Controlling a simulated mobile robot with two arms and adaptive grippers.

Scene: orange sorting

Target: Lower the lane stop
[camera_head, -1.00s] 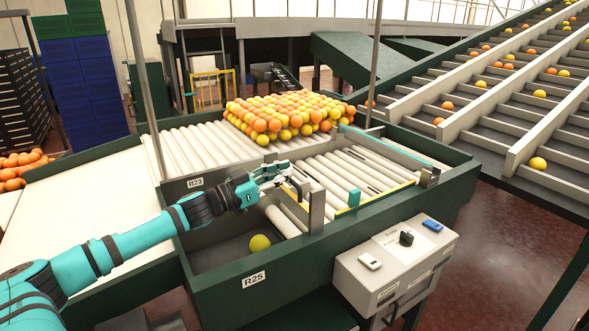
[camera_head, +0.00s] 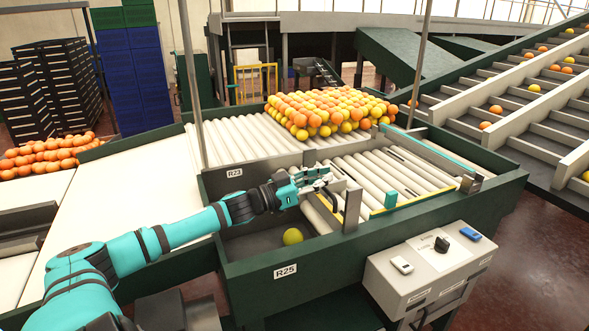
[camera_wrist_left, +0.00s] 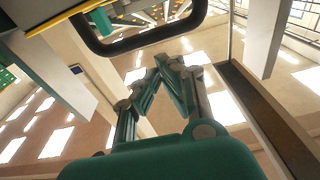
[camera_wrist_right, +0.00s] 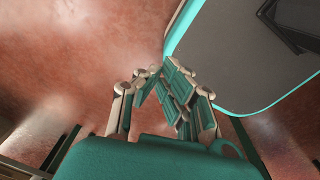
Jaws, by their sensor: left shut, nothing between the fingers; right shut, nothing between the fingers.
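The lane stop is not labelled in any view. By the roller lane in the head view, a grey upright plate (camera_head: 351,210) stands at the near end of a yellow-edged rail (camera_head: 408,202). A teal tab (camera_head: 390,200) sits on that rail. My left gripper (camera_head: 325,177) is shut and empty above the rollers, left of the upright plate. In the left wrist view, a dark rounded loop (camera_wrist_left: 140,42) lies just beyond my closed left fingertips (camera_wrist_left: 165,62). I cannot tell whether they touch. My right gripper (camera_wrist_right: 160,72) is shut and empty.
Oranges and yellow fruit (camera_head: 325,112) are piled on the rollers behind. A control box (camera_head: 430,265) with a black knob and blue switch is mounted in front. A sloped conveyor stands right.

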